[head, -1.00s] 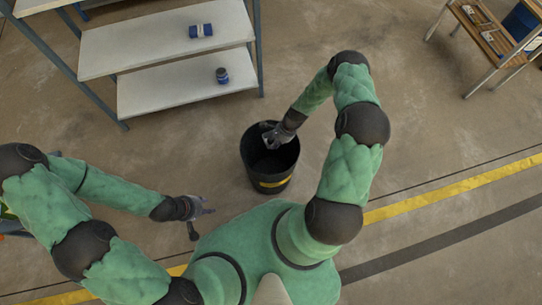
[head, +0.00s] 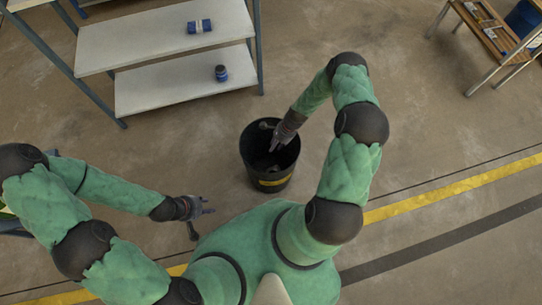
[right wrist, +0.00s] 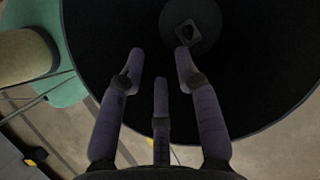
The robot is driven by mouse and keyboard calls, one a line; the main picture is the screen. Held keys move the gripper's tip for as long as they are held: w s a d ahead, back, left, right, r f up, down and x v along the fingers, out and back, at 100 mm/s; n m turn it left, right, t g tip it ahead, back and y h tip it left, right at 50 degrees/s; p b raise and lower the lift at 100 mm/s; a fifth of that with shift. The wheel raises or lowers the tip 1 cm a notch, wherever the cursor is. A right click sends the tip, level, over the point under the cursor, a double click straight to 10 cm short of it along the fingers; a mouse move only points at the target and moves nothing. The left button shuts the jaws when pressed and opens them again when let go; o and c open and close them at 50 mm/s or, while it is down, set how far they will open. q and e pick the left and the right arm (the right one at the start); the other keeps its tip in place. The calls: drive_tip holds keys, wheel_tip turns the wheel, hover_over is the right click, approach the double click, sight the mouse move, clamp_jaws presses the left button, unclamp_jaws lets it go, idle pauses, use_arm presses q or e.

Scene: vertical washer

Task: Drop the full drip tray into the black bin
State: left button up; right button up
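The black bin (head: 248,163), with a yellow band, stands on the floor in front of me. My right gripper (head: 270,138) is over its mouth. In the right wrist view, the right gripper (right wrist: 159,60) has its fingers spread, with nothing between them. A dark grey round piece with a lighter square centre, apparently the drip tray (right wrist: 190,20), lies inside the bin (right wrist: 250,85), beyond and apart from the fingertips. Its contents cannot be made out. My left gripper (head: 203,208) is open and empty, left of and nearer than the bin.
A shelf rack (head: 170,88) at the back left holds a blue-and-white item (head: 199,26) and a small blue can (head: 221,73). A wooden-topped bench (head: 486,38) stands at the far right. The floor around the bin is clear.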

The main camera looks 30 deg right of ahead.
drive_tip(key=v, duration=1.2)
drive_tip(key=shift+a, duration=0.1)
